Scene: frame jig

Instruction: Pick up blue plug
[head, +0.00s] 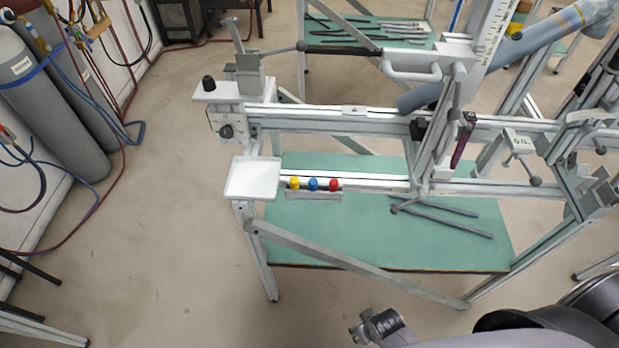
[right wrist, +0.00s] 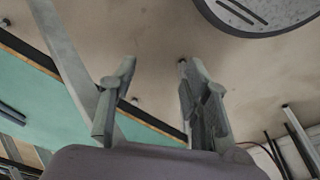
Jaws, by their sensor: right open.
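The blue plug (head: 313,184) stands on the frame's lower rail in the head view, between the yellow plug (head: 294,183) and the red plug (head: 333,185). My right gripper (head: 364,325) is low in the head view, in front of the frame and well apart from the plugs. In the right wrist view its two fingers (right wrist: 158,88) are spread, with nothing between them. The plugs do not show in the right wrist view. My left gripper is not in view.
A white tray (head: 254,178) sits at the frame's left end, beside the plugs. A diagonal brace (head: 330,258) crosses below them. Grey rods (head: 445,219) lie on the green shelf (head: 360,232). Gas cylinders (head: 50,110) stand at left. The floor at lower left is mostly clear.

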